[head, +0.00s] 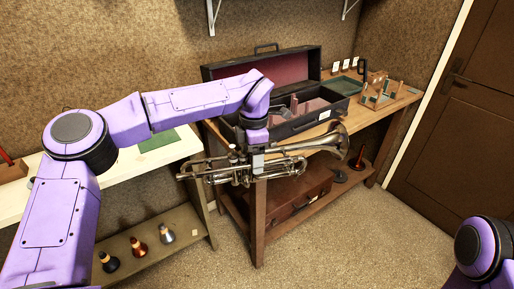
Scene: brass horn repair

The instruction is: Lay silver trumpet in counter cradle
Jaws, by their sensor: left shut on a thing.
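The silver trumpet (228,173) hangs in the air in front of the wooden bench, its bell to the right and its mouthpiece end to the left. My left gripper (257,164) is shut on the trumpet near its middle and holds it roughly level. Part of the trumpet behind the gripper is hidden. A small wooden stand with green padded pegs (378,101) sits on the bench's right end; I cannot tell for certain that it is the counter cradle. Of my right arm only a purple link shows at the lower right; its gripper is out of view.
An open black case (303,129) with red lining fills much of the wooden bench (399,105). A brown case (297,196) lies on the shelf below. A white counter (168,153) with a green mat stands left. Several mutes stand on its lower shelf. Carpet is clear in front.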

